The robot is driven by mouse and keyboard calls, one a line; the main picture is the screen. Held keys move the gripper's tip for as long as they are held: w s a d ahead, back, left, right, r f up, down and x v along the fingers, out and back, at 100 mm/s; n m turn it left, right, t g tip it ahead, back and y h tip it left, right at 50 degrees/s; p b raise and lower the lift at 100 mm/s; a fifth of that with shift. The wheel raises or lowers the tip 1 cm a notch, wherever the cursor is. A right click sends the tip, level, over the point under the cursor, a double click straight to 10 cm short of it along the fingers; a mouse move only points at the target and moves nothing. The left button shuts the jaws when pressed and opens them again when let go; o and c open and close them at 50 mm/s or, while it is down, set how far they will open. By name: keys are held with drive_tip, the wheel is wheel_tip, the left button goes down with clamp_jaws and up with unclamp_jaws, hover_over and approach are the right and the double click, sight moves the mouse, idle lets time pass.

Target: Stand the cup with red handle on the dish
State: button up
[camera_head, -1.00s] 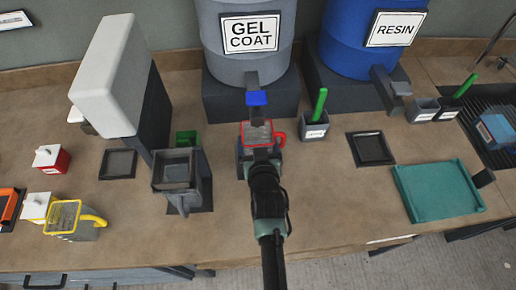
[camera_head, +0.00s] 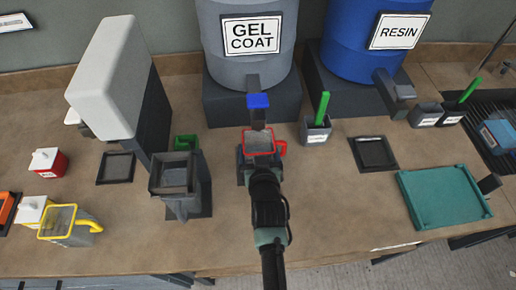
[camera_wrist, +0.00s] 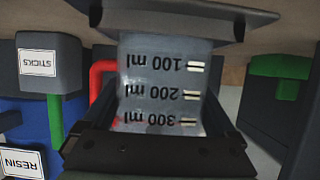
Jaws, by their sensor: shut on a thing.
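The clear cup with a red rim and red handle (camera_head: 258,144) is just in front of the blue-handled tap of the gel coat drum. My gripper (camera_wrist: 150,140) is shut on the cup; its fingertips are largely hidden in the head view. In the wrist view the cup (camera_wrist: 165,85) appears upside down, with 100, 200 and 300 ml marks. A dark grey, flat-rimmed piece (camera_wrist: 190,25) lies beyond the cup's base; contact is unclear. Two dark square dishes lie on the bench, one at left (camera_head: 116,168) and one at right (camera_head: 373,153); which one is meant is unclear.
The gel coat drum (camera_head: 247,75) and resin drum (camera_head: 365,45) stand behind. A sticks holder (camera_head: 316,130) is right of the cup, a grey stand (camera_head: 177,190) left. A yellow-handled cup (camera_head: 62,222) is far left, a teal tray (camera_head: 445,198) right. Bare bench lies in front.

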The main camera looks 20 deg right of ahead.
drive_tip(key=shift+f, duration=0.25)
drive_tip(key=o, duration=1)
drive_tip(key=shift+s, duration=0.1)
drive_tip(key=v, duration=1.2)
drive_tip(key=shift+s+a+r+b, duration=0.1)
drive_tip(key=shift+s+r+b, duration=0.15)
drive_tip(key=shift+s+b, duration=0.1)
